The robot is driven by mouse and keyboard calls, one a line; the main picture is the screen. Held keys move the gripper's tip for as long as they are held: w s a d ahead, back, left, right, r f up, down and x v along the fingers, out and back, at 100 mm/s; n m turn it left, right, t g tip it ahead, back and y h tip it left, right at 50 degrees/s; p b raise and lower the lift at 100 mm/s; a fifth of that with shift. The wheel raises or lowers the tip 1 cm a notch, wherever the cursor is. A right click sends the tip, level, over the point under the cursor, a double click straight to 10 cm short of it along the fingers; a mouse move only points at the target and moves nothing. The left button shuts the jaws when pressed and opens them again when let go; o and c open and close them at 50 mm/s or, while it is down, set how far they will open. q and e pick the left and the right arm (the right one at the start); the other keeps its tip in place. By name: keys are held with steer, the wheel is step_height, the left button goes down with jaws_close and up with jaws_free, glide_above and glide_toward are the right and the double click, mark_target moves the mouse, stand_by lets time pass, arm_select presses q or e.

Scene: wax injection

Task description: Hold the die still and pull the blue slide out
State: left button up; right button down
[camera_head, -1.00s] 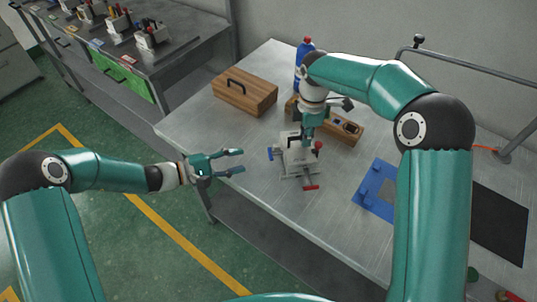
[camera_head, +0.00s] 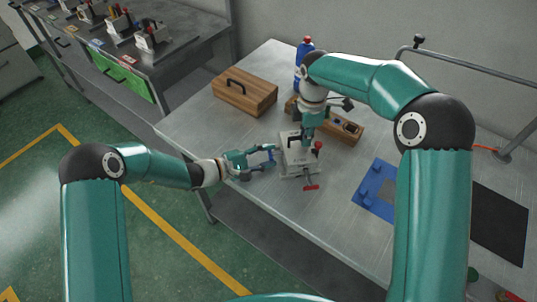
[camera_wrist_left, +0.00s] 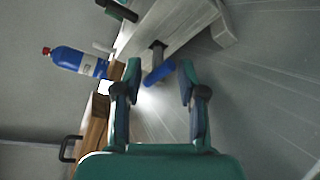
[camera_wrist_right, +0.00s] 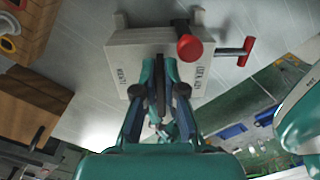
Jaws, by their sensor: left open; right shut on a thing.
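The die (camera_head: 299,160) is a pale grey block standing on the metal table. Red handles stick out of it, one upright and one at its front. My right gripper (camera_head: 307,137) comes down from above and is shut on the die's top; in the right wrist view the die (camera_wrist_right: 120,65) lies beyond the closed fingers (camera_wrist_right: 160,75). The blue slide's handle (camera_wrist_left: 158,74) shows in the left wrist view as a blue bar on a dark stem at the die's side. My left gripper (camera_head: 270,158) is open, with its fingers (camera_wrist_left: 156,85) on either side of the blue handle.
A wooden box with a black handle (camera_head: 246,92) stands at the back left of the table. A blue bottle (camera_head: 304,52) and a wooden tray (camera_head: 347,127) are behind the die. A blue plate (camera_head: 374,188) lies to its right, beside a black mat (camera_head: 499,224).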

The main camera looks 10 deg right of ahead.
arm_select(q)
steer(key=shift+w+d, duration=0.15)
steer(key=shift+d, duration=0.2)
arm_select(e)
steer(key=shift+r, duration=0.1)
arm_select(q)
steer(key=shift+f, duration=0.1)
jaws_close()
steer(key=shift+s+a+f, duration=0.1)
steer(key=shift+a, duration=0.6)
steer(key=shift+s+a+f, duration=0.1)
steer(key=shift+a, duration=0.55)
arm_select(e)
steer(key=shift+d, duration=0.1)
arm_select(q)
steer(key=shift+c, duration=0.4)
jaws_free()
steer(key=shift+o, duration=0.4)
steer(key=shift+a, duration=0.1)
steer(key=shift+w+r, duration=0.1)
steer(key=v, duration=1.1)
steer(key=shift+a+r, duration=0.15)
steer(key=shift+a, duration=0.2)
